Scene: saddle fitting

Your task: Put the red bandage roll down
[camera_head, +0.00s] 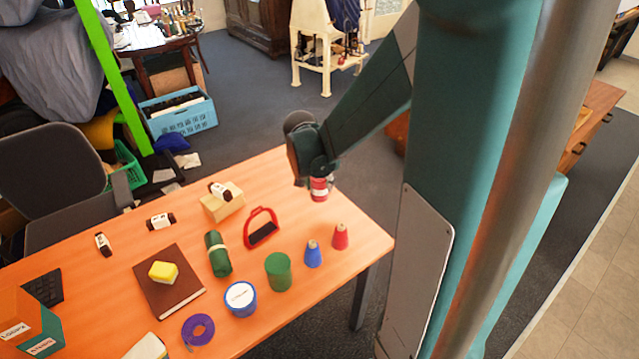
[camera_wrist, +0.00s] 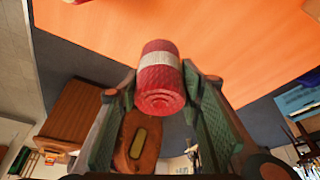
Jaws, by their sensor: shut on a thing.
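The red bandage roll (camera_wrist: 160,85), red with a white band, is between the two fingers of my gripper (camera_wrist: 158,105) in the wrist view. The fingers are shut on its sides. In the head view the red bandage roll (camera_head: 319,188) hangs under my gripper (camera_head: 316,172), close to the far right edge of the orange table (camera_head: 345,240). The fingertips are small and partly hidden in the head view. I cannot tell the exact height of the roll over the table.
The table's right corner is bare.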

